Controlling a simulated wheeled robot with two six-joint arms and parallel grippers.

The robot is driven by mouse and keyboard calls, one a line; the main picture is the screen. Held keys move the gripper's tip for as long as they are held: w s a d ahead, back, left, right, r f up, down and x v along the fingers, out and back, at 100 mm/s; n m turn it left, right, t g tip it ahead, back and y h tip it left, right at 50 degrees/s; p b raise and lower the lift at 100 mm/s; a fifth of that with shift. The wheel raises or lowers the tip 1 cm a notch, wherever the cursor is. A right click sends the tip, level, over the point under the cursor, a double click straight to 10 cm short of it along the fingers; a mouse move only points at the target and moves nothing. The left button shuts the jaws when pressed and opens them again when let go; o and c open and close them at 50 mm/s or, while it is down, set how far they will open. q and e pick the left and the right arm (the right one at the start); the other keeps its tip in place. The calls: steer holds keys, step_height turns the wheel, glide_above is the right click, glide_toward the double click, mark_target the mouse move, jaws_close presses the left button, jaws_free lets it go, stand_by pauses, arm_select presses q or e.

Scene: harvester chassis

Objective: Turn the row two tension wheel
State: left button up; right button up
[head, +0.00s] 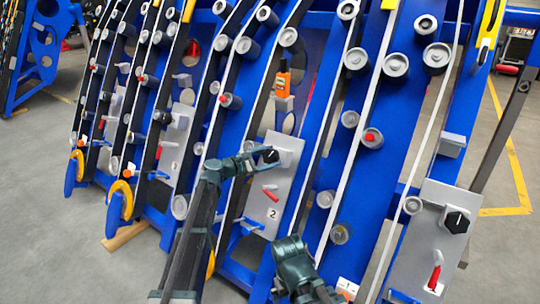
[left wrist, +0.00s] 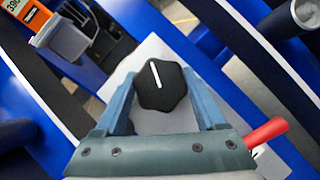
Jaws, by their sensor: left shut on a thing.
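The row two tension wheel is a black faceted knob (head: 270,155) on a grey plate (head: 285,180) labelled "2", near the middle of the head view. My left gripper (head: 262,158) reaches it from the left and is shut on it. In the left wrist view the wheel (left wrist: 162,86) sits between the two blue-grey fingers (left wrist: 163,100). Its white pointer line points up and slightly left in that view. Another dark teal part of mine (head: 295,262), from the right arm, is below the plate, and its fingers cannot be made out.
A red lever (head: 271,193) is on the same plate below the wheel. An orange handheld device (head: 283,80) stands above it. A similar plate with a black wheel (head: 457,221) and red lever is at the right. Blue slanted beams with rollers surround the plate closely.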

arm_select(q)
steer(key=shift+m+g, duration=0.3)
steer(key=shift+m, duration=0.3)
steer(key=o, duration=1.3)
steer(key=p+v, duration=0.2)
steer(key=v, duration=1.2)
steer(key=shift+f, duration=0.1)
steer(key=shift+d, duration=0.1)
steer(key=b+x, duration=0.1)
steer(key=x, duration=1.2)
steer(key=shift+w+d+b, duration=0.3)
steer(key=shift+b, duration=0.05)
steer(key=shift+a, duration=0.1)
